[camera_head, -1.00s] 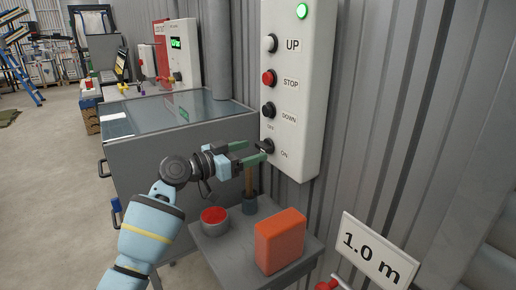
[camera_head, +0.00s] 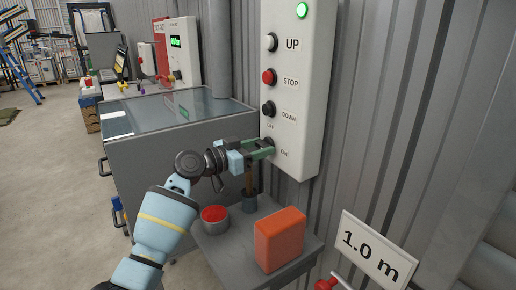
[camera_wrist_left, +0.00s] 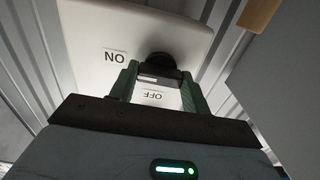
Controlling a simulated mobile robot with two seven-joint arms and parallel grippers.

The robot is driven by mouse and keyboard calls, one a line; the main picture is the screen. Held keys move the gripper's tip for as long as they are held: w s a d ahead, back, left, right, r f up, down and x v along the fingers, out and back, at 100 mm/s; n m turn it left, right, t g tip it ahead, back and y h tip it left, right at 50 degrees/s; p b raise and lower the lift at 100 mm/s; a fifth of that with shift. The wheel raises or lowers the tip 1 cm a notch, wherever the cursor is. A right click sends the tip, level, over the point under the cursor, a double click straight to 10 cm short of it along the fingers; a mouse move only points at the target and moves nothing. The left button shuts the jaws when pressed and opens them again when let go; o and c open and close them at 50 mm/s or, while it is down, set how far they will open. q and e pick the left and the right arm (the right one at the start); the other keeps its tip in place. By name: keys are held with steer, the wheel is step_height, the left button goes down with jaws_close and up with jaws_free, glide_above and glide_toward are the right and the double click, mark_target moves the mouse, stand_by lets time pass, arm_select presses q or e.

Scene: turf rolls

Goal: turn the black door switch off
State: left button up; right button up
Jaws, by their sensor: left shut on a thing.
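The black door switch (camera_head: 269,142) is the lowest control on the white wall box (camera_head: 296,60), with an OFF label above left and an ON label below right. My left gripper (camera_head: 264,149) has its green fingers at the switch and is shut on its black knob. In the left wrist view the knob (camera_wrist_left: 160,62) sits between the two fingertips (camera_wrist_left: 158,84), with OFF between the fingers and ON to the left. Which label the knob points at is hard to tell. My right gripper is not in view.
Black, red and white buttons for DOWN (camera_head: 268,108), STOP (camera_head: 268,76) and UP (camera_head: 271,42) sit above the switch. Below, a small grey table (camera_head: 236,243) holds an orange block (camera_head: 279,240) and a red-topped can (camera_head: 214,219). A grey glass-topped cabinet (camera_head: 150,160) stands left.

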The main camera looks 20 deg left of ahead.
arm_select(q)
steer(key=shift+n, duration=0.3)
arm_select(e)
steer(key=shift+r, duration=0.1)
arm_select(q)
steer(key=n+p, duration=0.1)
steer(key=n, duration=0.3)
steer(key=shift+r+n, duration=0.1)
steer(key=shift+n, duration=0.2)
steer(key=n+p, duration=0.1)
steer(key=n, duration=0.2)
steer(key=shift+n, duration=0.3)
steer(key=n+p, duration=0.2)
steer(key=n, duration=0.4)
steer(key=shift+p, duration=0.4)
steer(key=shift+n+p, duration=0.45)
steer(key=shift+n, duration=1.15)
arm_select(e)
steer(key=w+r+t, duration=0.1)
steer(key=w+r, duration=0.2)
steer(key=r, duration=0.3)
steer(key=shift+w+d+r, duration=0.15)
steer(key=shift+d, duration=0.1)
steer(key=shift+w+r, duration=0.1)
arm_select(q)
steer(key=o, duration=1)
steer(key=shift+s+a, duration=0.1)
